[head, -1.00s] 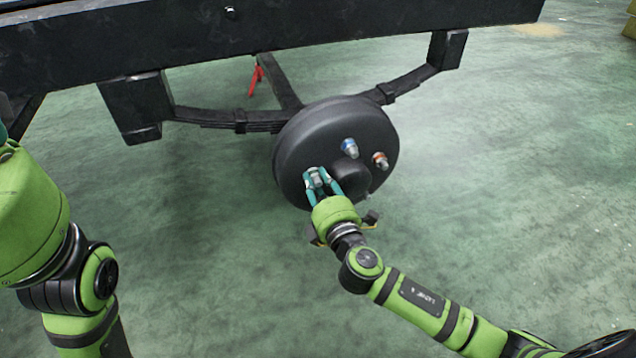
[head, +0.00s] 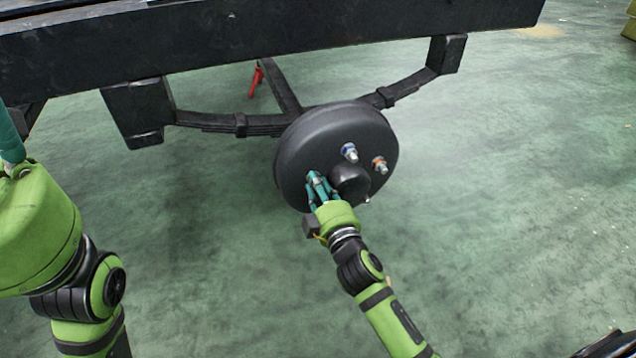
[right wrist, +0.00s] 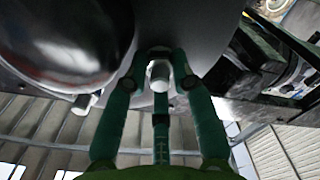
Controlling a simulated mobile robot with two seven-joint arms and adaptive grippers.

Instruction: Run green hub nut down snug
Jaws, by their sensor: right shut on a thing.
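The dark round hub (head: 300,150) is on the axle below the chassis. My right gripper (head: 316,181) is at the hub's left stud, with its teal fingers shut around the hub nut there. The fingers hide most of this nut, and I cannot make out its green colour. In the right wrist view, the fingers (right wrist: 160,95) close around the stud, whose pale end (right wrist: 159,73) shows between them. A blue-collared nut (head: 349,152) and an orange-collared nut (head: 379,165) sit on other studs. Only a teal part of my left gripper (head: 11,138) shows at the left edge; its tips are hidden.
The domed hub cap (head: 350,181) bulges close beside my right fingers; it also shows in the right wrist view (right wrist: 70,40). The black chassis beam (head: 270,45) and leaf spring (head: 215,123) are above and behind. A red stand (head: 256,78) is farther back. The green floor in front is clear.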

